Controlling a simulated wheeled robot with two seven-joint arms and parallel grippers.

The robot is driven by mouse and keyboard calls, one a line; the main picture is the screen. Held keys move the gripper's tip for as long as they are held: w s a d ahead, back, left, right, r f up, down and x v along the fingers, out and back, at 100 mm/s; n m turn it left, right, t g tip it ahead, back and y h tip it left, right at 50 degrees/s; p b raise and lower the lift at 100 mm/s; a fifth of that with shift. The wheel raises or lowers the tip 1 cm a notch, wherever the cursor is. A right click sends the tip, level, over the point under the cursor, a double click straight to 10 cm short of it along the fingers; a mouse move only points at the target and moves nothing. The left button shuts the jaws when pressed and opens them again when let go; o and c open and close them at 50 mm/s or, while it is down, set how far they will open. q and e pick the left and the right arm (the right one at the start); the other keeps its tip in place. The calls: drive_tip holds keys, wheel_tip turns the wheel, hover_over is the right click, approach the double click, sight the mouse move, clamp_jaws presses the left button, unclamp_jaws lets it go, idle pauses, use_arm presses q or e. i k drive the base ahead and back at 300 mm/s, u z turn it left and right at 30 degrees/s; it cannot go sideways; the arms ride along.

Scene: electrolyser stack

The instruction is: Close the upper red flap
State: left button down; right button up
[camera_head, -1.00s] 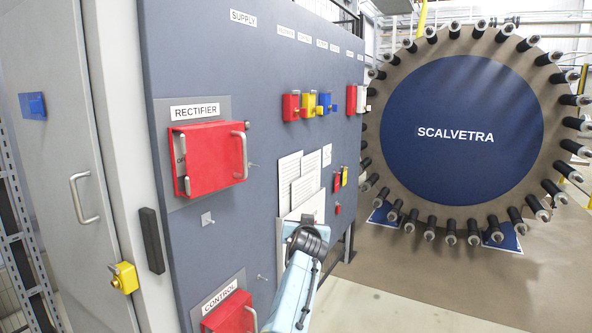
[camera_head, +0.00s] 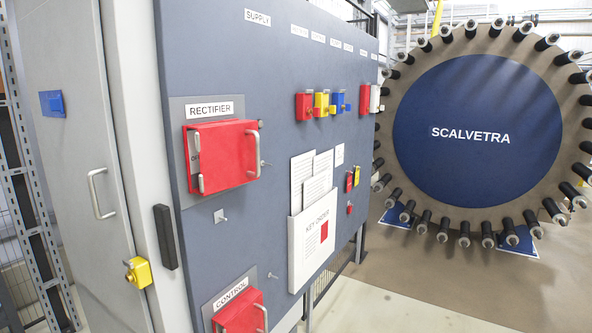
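The upper red flap (camera_head: 226,155) is at the RECTIFIER label (camera_head: 209,109) on the dark grey panel (camera_head: 270,80). It stands out from its plate, with a silver handle (camera_head: 256,153) along its right side. A strip of the plate with part of some lettering shows at its left edge. What lies behind the flap is mostly hidden. A lower red flap (camera_head: 240,313) sits at the CONTROL label (camera_head: 231,293), cut by the bottom edge. Neither of my grippers is in view.
Red, yellow and blue padlocks (camera_head: 322,104) hang on the panel to the right. A white KEY ORDER holder (camera_head: 312,240) with papers is fixed below them. A grey door (camera_head: 75,170) with a handle is at left. Open floor (camera_head: 400,300) lies right of the panel.

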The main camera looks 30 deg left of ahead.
sight(228, 153)
drive_tip(key=z, duration=0.85)
drive_tip(key=i, duration=0.9)
drive_tip(key=u, duration=2.1)
